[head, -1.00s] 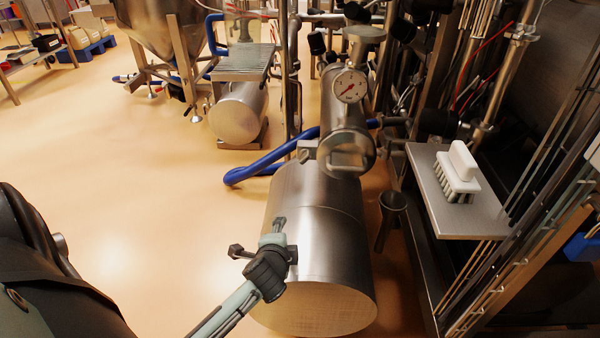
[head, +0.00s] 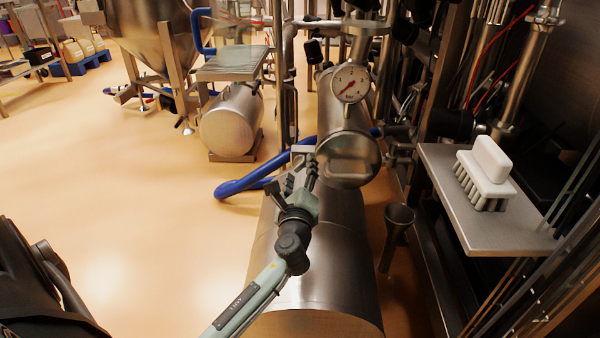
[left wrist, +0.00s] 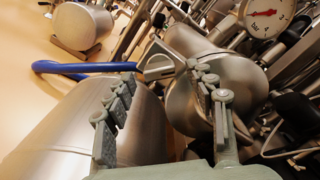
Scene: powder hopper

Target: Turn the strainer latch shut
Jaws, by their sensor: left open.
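The strainer is a steel cylinder with a round end cap (head: 348,160), below a pressure gauge in the head view. The latch (head: 303,149) is a small grey piece at the left side of this cap. In the left wrist view the latch (left wrist: 160,62) shows as a grey knob with a raised grip bar, left of the strainer body (left wrist: 232,82). My left gripper (head: 298,178) is open just below the latch. In the left wrist view its fingers (left wrist: 160,80) spread on either side, with the latch ahead between the tips. I see no clear contact. My right gripper is out of view.
A large steel cylinder (head: 340,240) lies below my left gripper. A blue hose (head: 240,187) runs left of the strainer. The pressure gauge (head: 350,83) sits above it. A white brush (head: 485,172) stands on a shelf (head: 450,205) at right.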

